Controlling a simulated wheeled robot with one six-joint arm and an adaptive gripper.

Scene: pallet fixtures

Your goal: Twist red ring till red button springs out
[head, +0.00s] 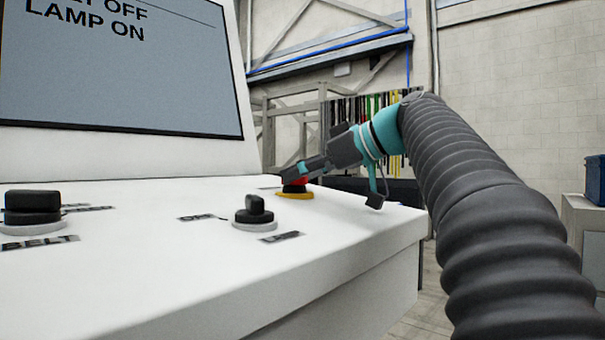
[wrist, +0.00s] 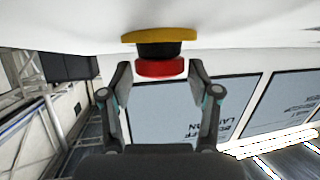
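The red button (wrist: 160,68) is a round red mushroom head on a black collar, over a yellow disc (wrist: 158,35) on the white console. In the head view the yellow disc (head: 295,195) shows at the console's far right part, with the red head (head: 296,181) partly hidden by my gripper. My gripper (wrist: 160,78) is open, with one finger on each side of the red head. In the wrist view gaps show between the fingertips and the red head. I cannot make out a separate red ring.
The white console (head: 150,270) carries a black knob (head: 255,210) near the "LAMP" label and another black knob (head: 33,207) by "BELT". A screen (head: 120,75) reading "LAMP ON" stands behind. A blue box (head: 596,180) is at the far right.

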